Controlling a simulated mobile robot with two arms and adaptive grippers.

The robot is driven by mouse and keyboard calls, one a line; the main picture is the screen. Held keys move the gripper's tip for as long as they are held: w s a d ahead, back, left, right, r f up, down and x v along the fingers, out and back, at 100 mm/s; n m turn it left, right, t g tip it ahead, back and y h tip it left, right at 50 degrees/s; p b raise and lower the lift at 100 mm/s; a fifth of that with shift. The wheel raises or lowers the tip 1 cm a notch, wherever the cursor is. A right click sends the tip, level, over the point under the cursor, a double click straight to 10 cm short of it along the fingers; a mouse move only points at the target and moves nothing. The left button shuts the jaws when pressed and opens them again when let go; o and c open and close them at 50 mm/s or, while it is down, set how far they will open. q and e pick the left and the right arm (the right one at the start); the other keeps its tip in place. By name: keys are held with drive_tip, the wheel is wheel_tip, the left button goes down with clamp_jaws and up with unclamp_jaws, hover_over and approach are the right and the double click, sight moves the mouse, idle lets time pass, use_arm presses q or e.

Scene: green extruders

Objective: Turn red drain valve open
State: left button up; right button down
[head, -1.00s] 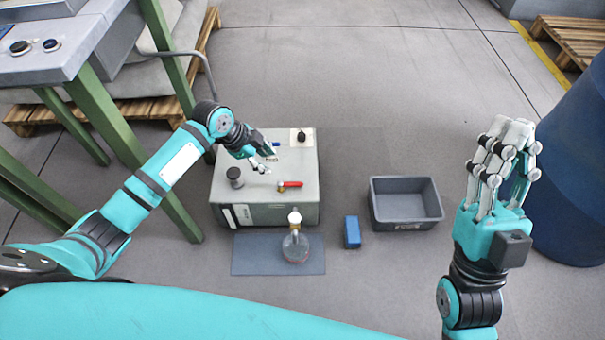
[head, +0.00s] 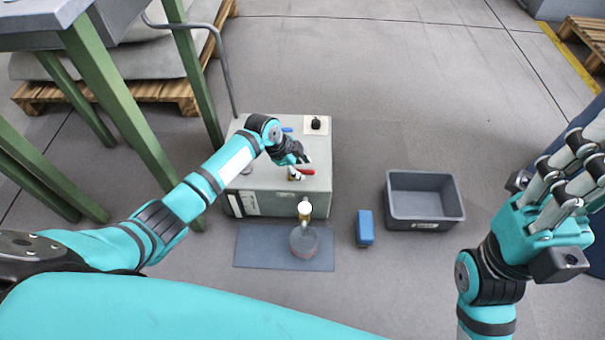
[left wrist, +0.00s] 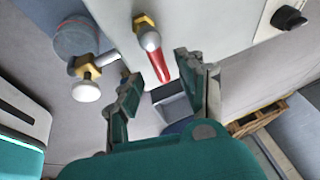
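The red valve handle (head: 305,171) is on the front top edge of a grey box-shaped unit (head: 290,203). In the left wrist view the red handle (left wrist: 159,66) hangs from a silver knob and brass fitting (left wrist: 143,22). My left gripper (head: 297,165) is at the handle and partly covers the valve in the head view. In the left wrist view my left gripper (left wrist: 153,72) is open, with one finger on each side of the handle's end; contact is not visible. My right gripper (head: 570,175) is raised at the right edge, far from the valve.
A round flask (head: 304,243) stands on a blue-grey mat (head: 255,248) below a brass outlet with a white knob (head: 304,208). A blue block (head: 364,228) and grey bin (head: 400,213) are to the right. A green-legged table (head: 120,100) is at left. A black knob (head: 316,122) is at the unit's back.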

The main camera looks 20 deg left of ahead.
use_arm(q)
drive_tip(key=shift+x, duration=0.9)
drive_tip(key=shift+c, duration=0.3)
clamp_jaws()
